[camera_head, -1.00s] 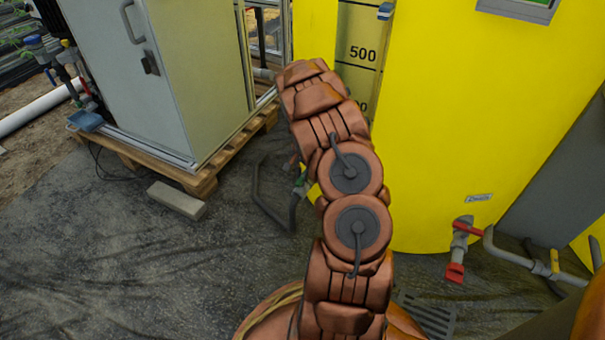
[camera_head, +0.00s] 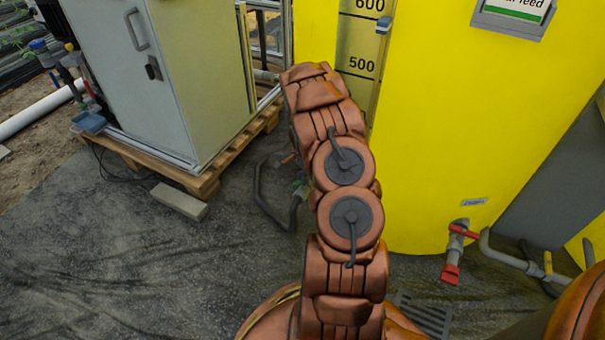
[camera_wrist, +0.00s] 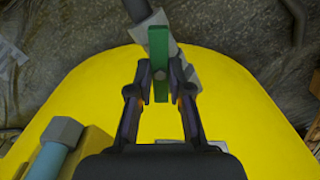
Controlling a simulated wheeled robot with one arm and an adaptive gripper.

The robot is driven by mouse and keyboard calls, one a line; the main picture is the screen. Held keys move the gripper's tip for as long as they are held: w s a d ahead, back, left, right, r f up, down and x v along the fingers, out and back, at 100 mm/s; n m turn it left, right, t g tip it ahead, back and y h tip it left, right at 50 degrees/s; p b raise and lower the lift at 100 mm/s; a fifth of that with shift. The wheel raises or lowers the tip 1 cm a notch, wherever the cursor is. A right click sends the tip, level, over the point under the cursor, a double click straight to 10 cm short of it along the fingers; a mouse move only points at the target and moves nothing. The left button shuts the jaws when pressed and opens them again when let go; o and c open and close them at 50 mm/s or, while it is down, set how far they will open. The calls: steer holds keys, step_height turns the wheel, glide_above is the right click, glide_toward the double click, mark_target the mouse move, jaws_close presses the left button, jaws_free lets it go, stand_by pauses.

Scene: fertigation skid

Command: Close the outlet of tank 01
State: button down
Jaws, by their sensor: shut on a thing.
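The yellow tank (camera_head: 470,110) fills the right half of the head view and lies below my gripper in the wrist view (camera_wrist: 255,120). A grey outlet pipe with a valve (camera_wrist: 185,72) runs diagonally from upper left to lower right there. Its green lever (camera_wrist: 158,50) stands upright in the picture, at an angle to the pipe. My gripper (camera_wrist: 159,75) is shut on the green lever, one finger on each side. In the head view a bit of green valve (camera_head: 301,188) shows left of my arm, which hides the gripper. No tank number is readable.
A grey cabinet (camera_head: 170,70) stands on a wooden pallet (camera_head: 205,182) at left, with a grey block (camera_head: 179,201) before it. A red-handled valve (camera_head: 452,270) is on the tank's right side. A blue fitting (camera_wrist: 50,155) shows in the wrist view. Floor at lower left is clear.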

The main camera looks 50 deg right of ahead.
steer(key=m+p, duration=0.1)
steer(key=m, duration=0.2)
steer(key=m+p, duration=0.1)
steer(key=m, duration=0.2)
steer(key=shift+s+d+m, duration=0.15)
steer(key=shift+m, duration=0.15)
steer(key=m, duration=0.6)
steer(key=shift+p, duration=0.4)
steer(key=c, duration=1.1)
jaws_free()
step_height(320, 180, up, 12)
